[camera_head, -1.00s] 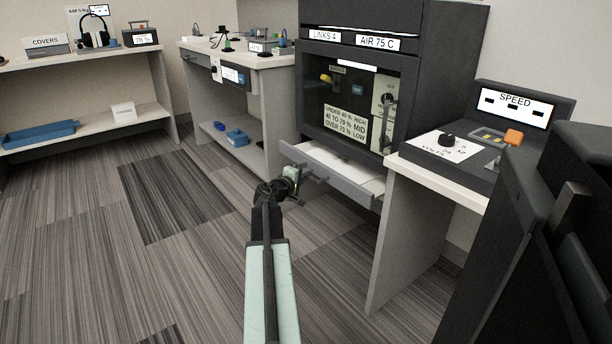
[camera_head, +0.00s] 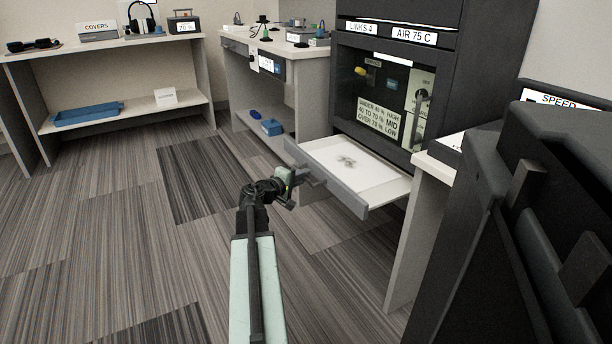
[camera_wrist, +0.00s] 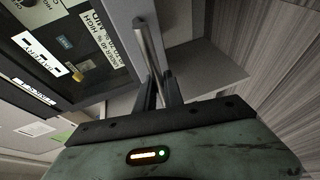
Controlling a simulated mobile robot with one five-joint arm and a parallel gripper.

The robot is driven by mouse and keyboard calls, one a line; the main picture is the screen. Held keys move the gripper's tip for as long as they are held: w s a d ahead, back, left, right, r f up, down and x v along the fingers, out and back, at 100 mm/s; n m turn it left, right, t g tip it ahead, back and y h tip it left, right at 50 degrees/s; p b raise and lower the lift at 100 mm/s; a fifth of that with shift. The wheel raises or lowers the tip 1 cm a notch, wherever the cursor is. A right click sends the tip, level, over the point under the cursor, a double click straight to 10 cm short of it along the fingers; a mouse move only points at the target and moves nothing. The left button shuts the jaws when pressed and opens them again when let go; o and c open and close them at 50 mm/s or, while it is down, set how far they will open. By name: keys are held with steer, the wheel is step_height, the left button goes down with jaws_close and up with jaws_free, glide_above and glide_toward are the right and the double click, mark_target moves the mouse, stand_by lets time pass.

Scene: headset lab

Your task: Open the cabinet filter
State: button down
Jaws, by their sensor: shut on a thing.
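The cabinet (camera_head: 385,130) is dark grey with a glass front and labels. Below the glass, a drawer with a grey front (camera_head: 340,192) stands pulled out. A white panel with a grey smudge (camera_head: 375,176) lies inside it; I take this to be the filter. My gripper (camera_head: 303,178) is at the left part of the drawer front, shut on its bar handle. In the wrist view, the handle (camera_wrist: 148,45) runs between my two fingers (camera_wrist: 160,92). The exact grip point is partly hidden by my wrist.
A white-topped desk edge (camera_head: 437,165) stands right of the drawer. A side bench (camera_head: 293,85) stands left of the cabinet, and a shelf unit (camera_head: 100,45) is at the far left. The carpeted floor (camera_head: 150,260) in front is clear.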

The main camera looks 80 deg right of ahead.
steer(key=c, duration=1.6)
jaws_free()
steer(key=shift+d, duration=0.25)
steer(key=shift+o, duration=0.7)
steer(key=shift+s, duration=0.25)
steer(key=p+v, duration=0.1)
steer(key=v, duration=0.6)
steer(key=shift+w+a, duration=0.15)
steer(key=shift+a, duration=0.2)
steer(key=shift+r, duration=0.1)
